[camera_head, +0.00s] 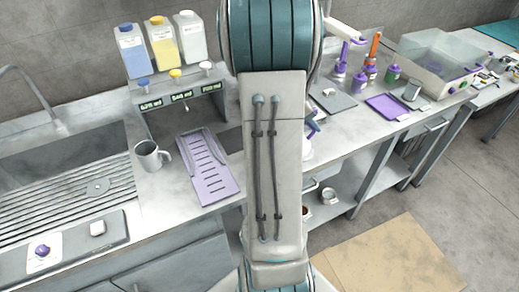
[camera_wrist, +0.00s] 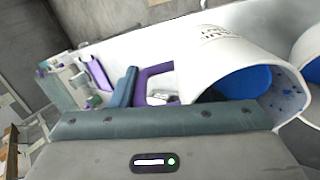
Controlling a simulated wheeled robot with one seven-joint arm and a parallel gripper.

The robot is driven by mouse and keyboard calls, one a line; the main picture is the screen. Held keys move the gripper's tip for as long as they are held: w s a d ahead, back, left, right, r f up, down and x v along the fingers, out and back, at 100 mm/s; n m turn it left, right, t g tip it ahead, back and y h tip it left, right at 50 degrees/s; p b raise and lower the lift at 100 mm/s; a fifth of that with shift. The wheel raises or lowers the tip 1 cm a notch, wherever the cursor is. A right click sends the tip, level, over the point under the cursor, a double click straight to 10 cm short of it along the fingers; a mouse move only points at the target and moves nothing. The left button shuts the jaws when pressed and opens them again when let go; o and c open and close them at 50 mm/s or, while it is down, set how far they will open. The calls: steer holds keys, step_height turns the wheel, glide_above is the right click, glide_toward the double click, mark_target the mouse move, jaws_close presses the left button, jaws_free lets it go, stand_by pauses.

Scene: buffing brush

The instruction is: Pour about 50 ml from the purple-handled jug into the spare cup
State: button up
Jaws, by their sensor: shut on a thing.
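The purple-handled jug is a large white vessel (camera_wrist: 225,50) with dark lettering and blue inside its mouth in the wrist view. Its purple handle (camera_wrist: 155,74) is by the teal finger of my gripper (camera_wrist: 165,98). My gripper is shut on the jug's handle; its exact hold is partly hidden. A second white rim (camera_wrist: 309,68) with blue inside shows at the right edge of the wrist view, cut off; I cannot tell whether it is the spare cup. In the head view my arm hides the gripper and most of what lies behind it.
A grey mug (camera_head: 148,156) stands on the counter beside a purple slotted tray (camera_head: 207,176). A dispenser with several bottles stands behind. The sink (camera_head: 62,160) is at left. Purple and green bottles and a clear-walled tank (camera_head: 440,62) are at right.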

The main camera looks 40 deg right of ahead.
steer(key=shift+s+d+f+t+y+p, duration=0.15)
steer(key=shift+d+f+t+y+p, duration=0.2)
steer(key=shift+f, duration=0.2)
stand_by(1.6)
steer(key=shift+s+d+f+y+p, duration=0.3)
steer(key=shift+d+y+p, duration=0.3)
steer(key=shift+p, duration=0.65)
steer(key=shift+s+d+f+t+y+p, duration=0.1)
steer(key=shift+s+d+t+y+p, duration=0.2)
steer(key=shift+p, duration=0.95)
steer(key=shift+s+d+f+t+y+p, duration=0.25)
steer(key=shift+d+f+t+y, duration=0.4)
steer(key=shift+y, duration=0.55)
steer(key=shift+s+d+f+t+y+p, duration=0.1)
steer(key=shift+s+d+f+t+y, duration=0.1)
steer(key=shift+d+f+t+y, duration=0.7)
steer(key=shift+a+r+g+y, duration=0.2)
steer(key=shift+r+g+y, duration=0.05)
steer(key=shift+g, duration=0.15)
